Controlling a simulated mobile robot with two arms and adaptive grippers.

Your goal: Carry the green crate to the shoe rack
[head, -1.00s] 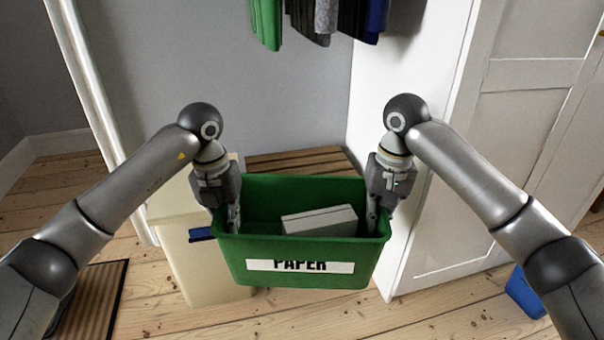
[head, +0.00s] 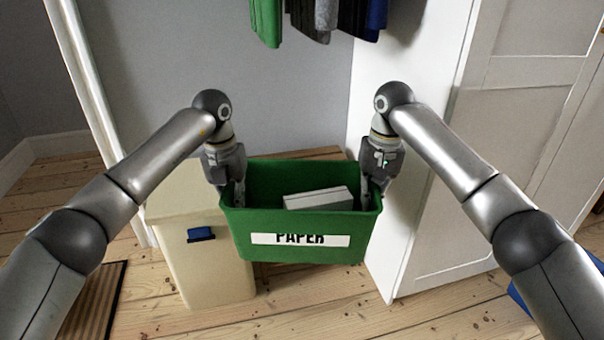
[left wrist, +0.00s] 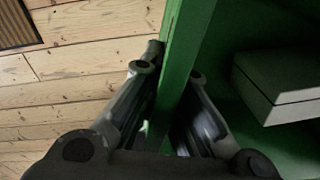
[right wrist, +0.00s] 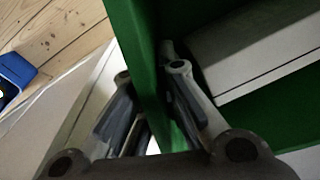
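The green crate (head: 300,222) with a PAPER label hangs between my two grippers in the head view, held roughly level above the floor. A white box (head: 318,199) lies inside it. My left gripper (head: 236,196) is shut on the crate's left wall, with one finger on each side of that wall (left wrist: 180,70) in the left wrist view. My right gripper (head: 370,192) is shut on the right wall, which also shows between the fingers in the right wrist view (right wrist: 138,50).
A cream bin (head: 205,262) with a blue-black handle stands close to the crate's left. A white panel (head: 385,130) stands at the right, near my right gripper. Clothes (head: 320,18) hang above. A striped mat (head: 95,300) and a blue object (right wrist: 12,75) lie on the floor.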

